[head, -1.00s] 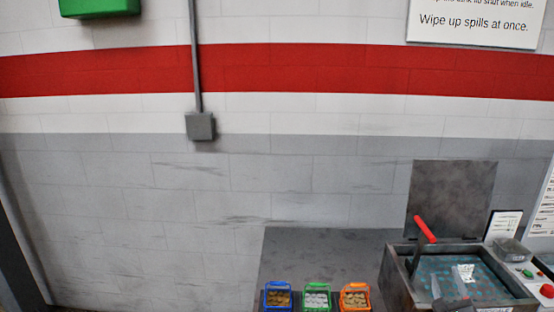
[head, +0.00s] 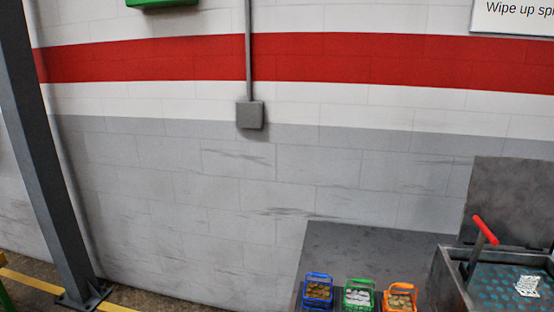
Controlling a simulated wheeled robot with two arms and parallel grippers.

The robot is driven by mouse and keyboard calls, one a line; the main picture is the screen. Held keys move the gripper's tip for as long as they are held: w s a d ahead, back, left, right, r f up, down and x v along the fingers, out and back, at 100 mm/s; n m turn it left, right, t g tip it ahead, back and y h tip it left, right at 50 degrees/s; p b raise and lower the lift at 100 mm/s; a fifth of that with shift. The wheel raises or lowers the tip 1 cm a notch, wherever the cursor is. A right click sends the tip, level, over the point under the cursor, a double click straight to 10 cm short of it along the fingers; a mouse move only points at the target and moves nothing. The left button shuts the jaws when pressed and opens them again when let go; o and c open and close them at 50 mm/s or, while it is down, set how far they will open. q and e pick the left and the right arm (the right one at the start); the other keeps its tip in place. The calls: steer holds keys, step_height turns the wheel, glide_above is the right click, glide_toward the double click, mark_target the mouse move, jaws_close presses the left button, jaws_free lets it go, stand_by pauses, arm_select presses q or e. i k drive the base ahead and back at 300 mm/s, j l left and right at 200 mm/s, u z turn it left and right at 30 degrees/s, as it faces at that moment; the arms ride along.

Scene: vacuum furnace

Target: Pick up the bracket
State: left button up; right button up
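I cannot make out a bracket in the head view. Three small baskets stand in a row on a dark table (head: 345,245) at the lower right: a blue basket (head: 318,289) with brownish parts, a green basket (head: 358,294) with silvery parts, and an orange basket (head: 400,297) with tan parts. The parts are too small to identify. Neither of my grippers is in view.
A tank (head: 450,280) with a raised dark lid (head: 507,200), a red-handled lever (head: 484,230) and a dotted teal inside stands at the right. A grey steel post (head: 45,160) stands at the left, near a yellow floor line (head: 25,283). The floor beside it looks clear.

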mark_target(525, 286)
steer(key=z, duration=1.25)
